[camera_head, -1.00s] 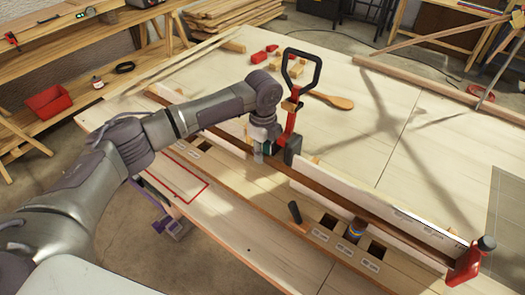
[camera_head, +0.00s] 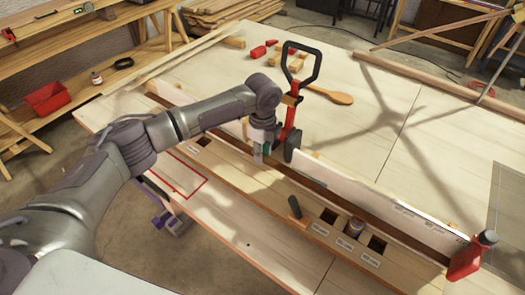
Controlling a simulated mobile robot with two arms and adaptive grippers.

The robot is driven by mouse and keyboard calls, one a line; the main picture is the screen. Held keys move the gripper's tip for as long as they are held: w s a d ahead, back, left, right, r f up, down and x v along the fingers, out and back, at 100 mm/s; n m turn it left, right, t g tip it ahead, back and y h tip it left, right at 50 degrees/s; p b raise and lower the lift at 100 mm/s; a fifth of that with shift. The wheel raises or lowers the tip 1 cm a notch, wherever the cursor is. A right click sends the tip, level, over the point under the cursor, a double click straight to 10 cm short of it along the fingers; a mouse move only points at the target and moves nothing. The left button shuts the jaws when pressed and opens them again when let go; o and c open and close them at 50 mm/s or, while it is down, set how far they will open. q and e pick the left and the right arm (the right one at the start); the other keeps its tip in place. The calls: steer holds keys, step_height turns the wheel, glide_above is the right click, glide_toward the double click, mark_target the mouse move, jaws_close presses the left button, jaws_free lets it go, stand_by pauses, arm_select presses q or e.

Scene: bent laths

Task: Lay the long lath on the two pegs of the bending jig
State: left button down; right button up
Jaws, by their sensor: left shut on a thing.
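The long lath (camera_head: 385,232) looks like the thin dark brown strip running diagonally along the front of a long white upright board (camera_head: 365,191). My left gripper (camera_head: 263,157) points down at this strip, beside the red clamp (camera_head: 290,118) with its black loop handle. It is shut, apparently on the lath, though its fingertips are small and the grip is partly hidden. My left arm covers part of the strip's left side. I cannot make out the jig's two pegs clearly, or whether the lath touches them. My right gripper is out of view.
A red bottle-shaped object (camera_head: 471,257) stands at the strip's right end. A black upright handle (camera_head: 295,207) and a striped cylinder (camera_head: 355,227) sit by square openings in front. The pale tabletop (camera_head: 385,120) has free room.

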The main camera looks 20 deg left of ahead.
arm_select(q)
steer(key=shift+f, duration=0.45)
steer(key=c, duration=0.8)
jaws_free()
steer(key=shift+o, duration=0.3)
steer(key=shift+o, duration=0.5)
steer(key=shift+r, duration=0.1)
steer(key=shift+r+p, duration=2.95)
steer(key=shift+p, duration=0.3)
